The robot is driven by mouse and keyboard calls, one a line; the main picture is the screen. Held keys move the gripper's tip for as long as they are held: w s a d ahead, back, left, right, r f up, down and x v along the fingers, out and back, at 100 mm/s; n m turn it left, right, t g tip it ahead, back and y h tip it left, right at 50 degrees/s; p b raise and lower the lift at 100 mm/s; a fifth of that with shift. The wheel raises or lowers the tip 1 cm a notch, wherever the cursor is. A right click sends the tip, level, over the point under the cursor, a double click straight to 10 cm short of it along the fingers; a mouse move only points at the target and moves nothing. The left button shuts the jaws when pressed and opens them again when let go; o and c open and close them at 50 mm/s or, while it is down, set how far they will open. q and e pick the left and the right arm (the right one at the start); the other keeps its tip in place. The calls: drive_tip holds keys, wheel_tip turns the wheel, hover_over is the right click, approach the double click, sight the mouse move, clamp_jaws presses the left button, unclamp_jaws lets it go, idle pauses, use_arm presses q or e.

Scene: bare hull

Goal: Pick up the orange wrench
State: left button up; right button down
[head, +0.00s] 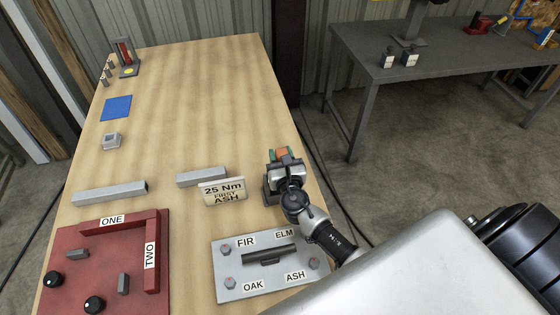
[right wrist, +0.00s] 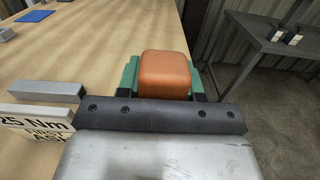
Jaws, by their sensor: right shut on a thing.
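My right gripper (head: 284,157) is over the right side of the wooden table, beyond the grey plate. It is shut on the orange wrench (head: 282,153), of which only a blocky orange end shows. In the right wrist view the orange wrench (right wrist: 165,75) sits between the two green fingertips of the right gripper (right wrist: 165,80). The rest of the wrench is hidden by my gripper. I cannot tell whether it touches anything below. My left gripper is not in view.
A sign (head: 222,192) reads "25 Nm FIRST ASH". A grey plate (head: 228,295) has bolts labelled FIR, ELM, OAK and ASH. A red fixture (head: 70,300) is at the left. Grey bars (head: 110,193) lie nearby. The table's far middle (head: 200,100) is clear.

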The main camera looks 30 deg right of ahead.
drive_tip(key=s+d+r+p, duration=0.1)
drive_tip(key=s+d+r, duration=0.4)
drive_tip(key=d, duration=0.5)
drive_tip(key=shift+s+d+r+p, duration=0.15)
drive_tip(key=shift+r+p, duration=0.15)
drive_tip(key=shift+r, duration=0.55)
